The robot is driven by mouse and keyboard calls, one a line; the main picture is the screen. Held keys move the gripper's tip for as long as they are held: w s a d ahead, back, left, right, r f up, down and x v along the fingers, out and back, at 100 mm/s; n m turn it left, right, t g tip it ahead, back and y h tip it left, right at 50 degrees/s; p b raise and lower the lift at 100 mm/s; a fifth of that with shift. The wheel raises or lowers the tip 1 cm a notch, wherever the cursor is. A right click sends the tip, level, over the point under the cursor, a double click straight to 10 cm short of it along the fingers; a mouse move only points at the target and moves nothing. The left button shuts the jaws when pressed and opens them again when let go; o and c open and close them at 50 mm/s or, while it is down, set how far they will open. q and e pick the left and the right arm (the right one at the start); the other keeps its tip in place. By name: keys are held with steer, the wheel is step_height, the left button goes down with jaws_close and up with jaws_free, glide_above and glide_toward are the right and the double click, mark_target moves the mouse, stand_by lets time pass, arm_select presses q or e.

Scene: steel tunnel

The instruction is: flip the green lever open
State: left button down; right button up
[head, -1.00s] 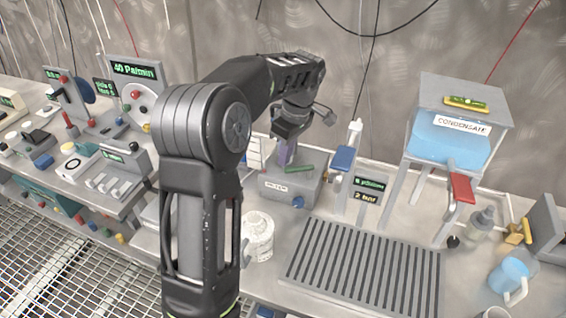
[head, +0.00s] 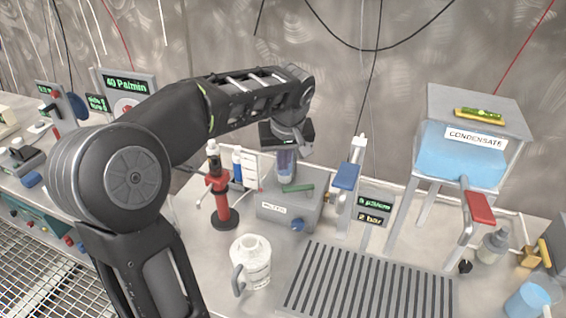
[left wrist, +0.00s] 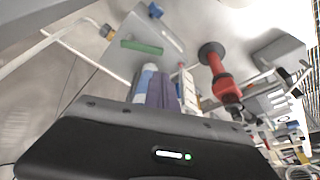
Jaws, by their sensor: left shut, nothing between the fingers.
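The green lever (head: 297,187) lies nearly flat on top of a grey box (head: 275,208) with a small white label and a blue knob (head: 297,224). In the left wrist view the lever (left wrist: 141,46) is a short green bar on the grey box. My left gripper (head: 286,174) points down just above and behind the lever's left part, its fingers shut and empty. Its fingers (left wrist: 152,86) also show in the left wrist view, apart from the lever there. In the head view I cannot tell whether they touch it. My right gripper is in no view.
A red stand (head: 219,184) and a white mug (head: 252,262) are left of the box. A blue-handled post (head: 346,175) and display (head: 374,208) stand right. A slatted grate (head: 365,285) lies in front. The CONDENSATE tank (head: 460,150) with a red handle is farther right.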

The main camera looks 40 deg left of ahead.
arm_select(q)
steer(key=p+x, duration=0.1)
steer(key=x, duration=0.7)
steer(key=shift+f, duration=0.2)
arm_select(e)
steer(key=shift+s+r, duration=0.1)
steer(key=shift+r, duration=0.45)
arm_select(q)
steer(key=shift+d, duration=0.1)
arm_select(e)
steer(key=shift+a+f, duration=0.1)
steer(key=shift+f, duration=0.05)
